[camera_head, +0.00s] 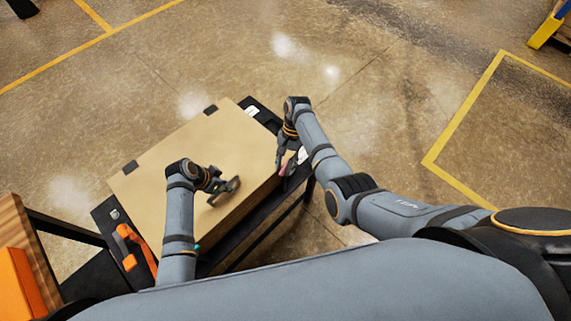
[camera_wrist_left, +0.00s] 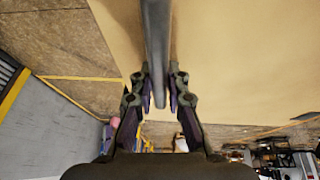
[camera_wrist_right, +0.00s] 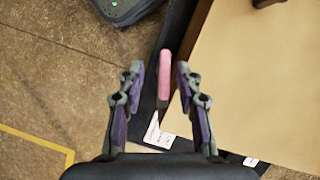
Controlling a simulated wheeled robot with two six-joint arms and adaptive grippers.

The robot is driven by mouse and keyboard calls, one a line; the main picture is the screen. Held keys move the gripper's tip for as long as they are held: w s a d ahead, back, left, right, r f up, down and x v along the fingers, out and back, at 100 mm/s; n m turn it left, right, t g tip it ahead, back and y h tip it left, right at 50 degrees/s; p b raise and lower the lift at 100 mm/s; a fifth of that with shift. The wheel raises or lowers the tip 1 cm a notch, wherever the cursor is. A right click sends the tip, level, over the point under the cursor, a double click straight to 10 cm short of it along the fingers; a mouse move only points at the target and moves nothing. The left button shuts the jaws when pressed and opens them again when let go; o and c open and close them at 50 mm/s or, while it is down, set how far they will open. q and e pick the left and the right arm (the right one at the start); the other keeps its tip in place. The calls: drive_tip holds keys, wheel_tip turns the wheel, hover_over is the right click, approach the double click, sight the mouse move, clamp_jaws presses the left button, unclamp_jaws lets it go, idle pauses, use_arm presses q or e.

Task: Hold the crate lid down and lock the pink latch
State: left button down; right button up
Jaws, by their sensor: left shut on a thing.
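The crate lid (camera_head: 165,165) is a flat tan panel on top of the crate and looks down flush. My left gripper (camera_head: 216,188) is over the lid and shut on a grey bar handle (camera_wrist_left: 156,45) on it. The pink latch (camera_wrist_right: 164,75) is a small upright bar at the crate's right edge; in the head view it is mostly hidden by my right gripper. My right gripper (camera_wrist_right: 155,88) is open, with the latch showing between its fingers. I cannot tell whether the fingers touch it.
The crate stands on a dark table (camera_head: 103,217). An orange tool (camera_head: 128,248) lies near its left side, and an orange bin (camera_head: 18,285) is at the far left. Papers (camera_wrist_right: 158,133) with print lie near the latch. The floor (camera_head: 380,90) beyond is clear, with yellow lines.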

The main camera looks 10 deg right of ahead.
drive_tip(key=shift+f, duration=0.2)
clamp_jaws()
drive_tip(key=shift+n, duration=0.4)
drive_tip(key=shift+f+n+h, duration=0.1)
drive_tip(key=shift+n+h, duration=0.2)
drive_tip(key=n+h, duration=0.1)
drive_tip(key=n, duration=0.1)
drive_tip(key=n+g, duration=0.1)
drive_tip(key=n, duration=0.2)
drive_tip(key=shift+h, duration=0.4)
drive_tip(key=n+h, duration=0.1)
drive_tip(key=n, duration=0.2)
drive_tip(key=n+h, duration=0.1)
drive_tip(key=n, duration=0.1)
drive_tip(key=shift+s+a+f+n, duration=0.1)
drive_tip(key=shift+s+a+n, duration=0.1)
drive_tip(key=shift+n, duration=0.2)
drive_tip(key=shift+t, duration=0.3)
